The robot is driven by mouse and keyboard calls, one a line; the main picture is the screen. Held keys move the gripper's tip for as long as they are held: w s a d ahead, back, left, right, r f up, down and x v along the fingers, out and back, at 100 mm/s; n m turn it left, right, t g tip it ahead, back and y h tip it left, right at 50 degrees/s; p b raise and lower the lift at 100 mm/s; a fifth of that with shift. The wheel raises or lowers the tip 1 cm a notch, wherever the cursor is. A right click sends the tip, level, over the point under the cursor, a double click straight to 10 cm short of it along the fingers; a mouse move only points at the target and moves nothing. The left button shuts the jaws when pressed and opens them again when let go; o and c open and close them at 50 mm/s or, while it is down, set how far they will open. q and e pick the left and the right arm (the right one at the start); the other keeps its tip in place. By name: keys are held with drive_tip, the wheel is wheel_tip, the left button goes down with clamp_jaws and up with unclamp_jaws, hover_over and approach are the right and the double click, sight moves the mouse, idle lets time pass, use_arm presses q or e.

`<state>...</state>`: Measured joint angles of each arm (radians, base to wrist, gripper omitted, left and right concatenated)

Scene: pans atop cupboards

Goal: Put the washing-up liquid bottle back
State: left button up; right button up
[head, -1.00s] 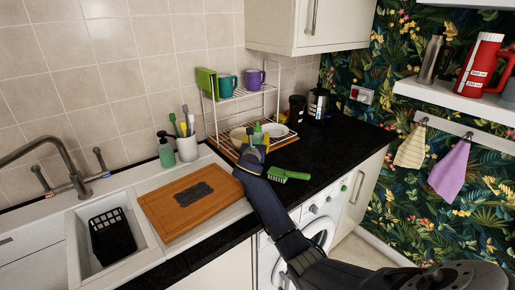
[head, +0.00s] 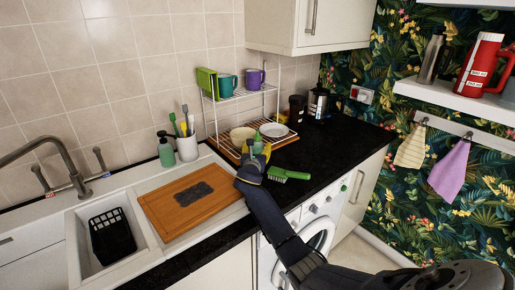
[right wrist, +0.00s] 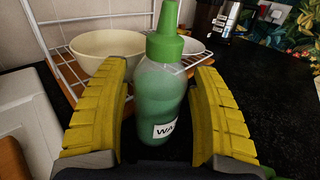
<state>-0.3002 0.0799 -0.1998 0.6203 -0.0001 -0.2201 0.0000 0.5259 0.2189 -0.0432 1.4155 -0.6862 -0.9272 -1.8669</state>
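The washing-up liquid bottle (head: 257,144) is upright, with a green cap and green liquid, at the front of the dish rack. In the right wrist view the bottle (right wrist: 161,100) stands between the two yellow fingers of my right gripper (right wrist: 163,110). Narrow gaps show on both sides, so the gripper looks open around it. A white label with dark letters shows low on the bottle. Its base is hidden, so I cannot tell its exact contact with the counter. In the head view my right gripper (head: 254,160) partly covers the bottle. My left gripper is not in view.
The wire dish rack (head: 212,119) with a bowl (head: 241,134), plate (head: 274,130) and mugs is just behind. A green brush (head: 289,175) lies right of the gripper. A soap dispenser (head: 166,149) and brush pot (head: 187,149) stand left. The black counter (head: 340,139) is clear at right.

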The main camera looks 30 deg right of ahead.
drive_tip(key=shift+o, duration=0.3)
drive_tip(key=shift+r, duration=0.15)
drive_tip(key=v, duration=1.2)
